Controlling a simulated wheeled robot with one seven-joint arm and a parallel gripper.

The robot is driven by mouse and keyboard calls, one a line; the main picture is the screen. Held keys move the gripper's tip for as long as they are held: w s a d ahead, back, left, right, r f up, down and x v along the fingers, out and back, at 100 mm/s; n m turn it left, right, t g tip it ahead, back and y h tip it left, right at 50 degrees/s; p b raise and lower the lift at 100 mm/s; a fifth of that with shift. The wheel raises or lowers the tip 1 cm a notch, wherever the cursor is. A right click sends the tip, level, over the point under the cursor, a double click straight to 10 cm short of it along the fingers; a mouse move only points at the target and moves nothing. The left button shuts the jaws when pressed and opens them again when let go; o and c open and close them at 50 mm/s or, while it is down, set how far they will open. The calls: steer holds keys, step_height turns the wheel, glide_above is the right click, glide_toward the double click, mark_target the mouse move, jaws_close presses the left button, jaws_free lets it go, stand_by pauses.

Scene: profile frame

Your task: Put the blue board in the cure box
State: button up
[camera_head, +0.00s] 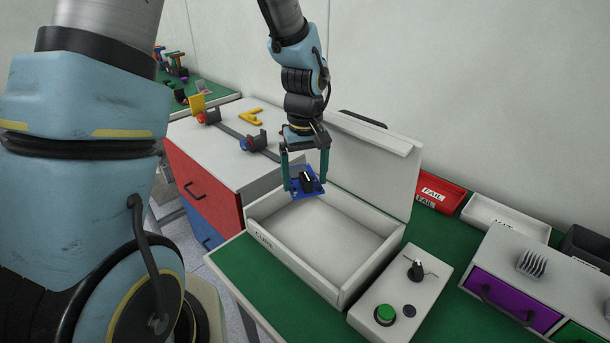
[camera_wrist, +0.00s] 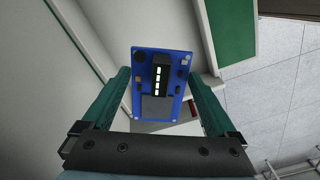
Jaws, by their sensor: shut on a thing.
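The blue board (camera_head: 306,188) is a small flat board with a black block on top. My gripper (camera_head: 306,178) is shut on it, one teal finger at each side, and holds it above the left back part of the cure box. In the wrist view the board (camera_wrist: 160,85) lies between the two fingers (camera_wrist: 162,100). The cure box (camera_head: 357,278) is a white open box with its lid (camera_head: 372,165) raised at the back. The part of its floor that shows is empty.
A control box (camera_head: 402,297) with a green button and a black knob stands right of the cure box. A red FAIL tray (camera_head: 439,193), a white tray (camera_head: 503,217) and a purple drawer (camera_head: 515,300) are further right. A white cabinet (camera_head: 222,150) with a rail stands left.

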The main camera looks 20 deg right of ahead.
steer(key=b, duration=0.9)
glide_toward(305, 230)
steer(key=shift+f, duration=2.65)
steer(key=shift+f+b, duration=0.3)
steer(key=shift+f, duration=0.3)
steer(key=o, duration=1.1)
step_height(305, 230, up, 11)
steer(key=shift+f+b, duration=0.1)
steer(key=shift+b, duration=0.55)
steer(key=shift+a, duration=0.1)
